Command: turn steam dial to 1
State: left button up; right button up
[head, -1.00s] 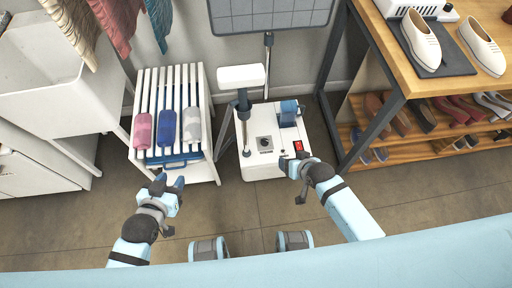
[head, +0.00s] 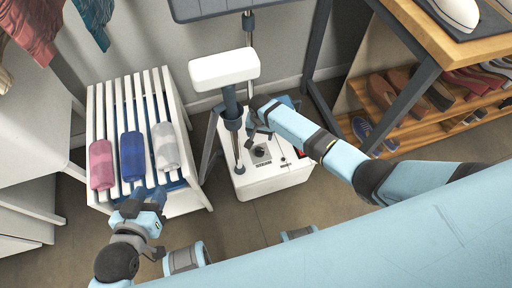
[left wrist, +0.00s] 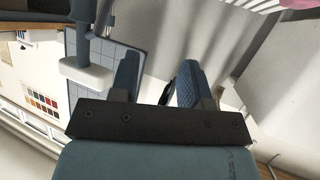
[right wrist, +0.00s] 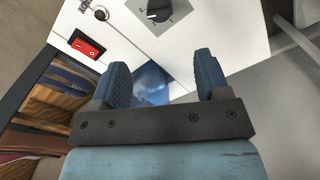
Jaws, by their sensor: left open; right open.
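The steam dial (head: 261,154) is a dark round knob on top of the white steamer base (head: 268,184). It also shows at the top edge of the right wrist view (right wrist: 155,10), partly cut off; its numbers are too small to read. My right gripper (head: 256,112) is open above the back of the base, behind the dial and apart from it. In the right wrist view its fingers (right wrist: 162,78) are spread over the blue water tank, with nothing held. My left gripper (head: 142,203) is open and empty in front of the slatted rack.
A red switch (right wrist: 87,45) sits on the base near the dial. The steamer's pole with a white head (head: 224,69) rises behind the base. A slatted rack (head: 100,100) with rolled towels stands left. A shoe shelf (head: 425,125) and table stand right.

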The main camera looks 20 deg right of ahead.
jog(key=b, duration=0.4)
send_over(260, 150)
notch_tip(260, 150, down, 8)
jog(key=shift+w+r, duration=0.1)
notch_tip(260, 150, down, 5)
jog(key=shift+f+b, duration=0.1)
jog(key=shift+b, duration=1.1)
jog(key=shift+f, duration=0.25)
pick_arm(q)
jog(key=d+r+t+h, duration=0.2)
jog(key=r+t, duration=0.1)
jog(key=r, duration=0.2)
jog(key=w+d+r+t+h, duration=0.1)
jog(key=d+r+t+h, duration=0.1)
jog(key=r, duration=0.4)
jog(key=shift+w+d+r+t+h, duration=0.3)
jog(key=shift+d+t, duration=0.1)
jog(key=shift+d, duration=0.05)
pick_arm(e)
jog(key=c, duration=0.9)
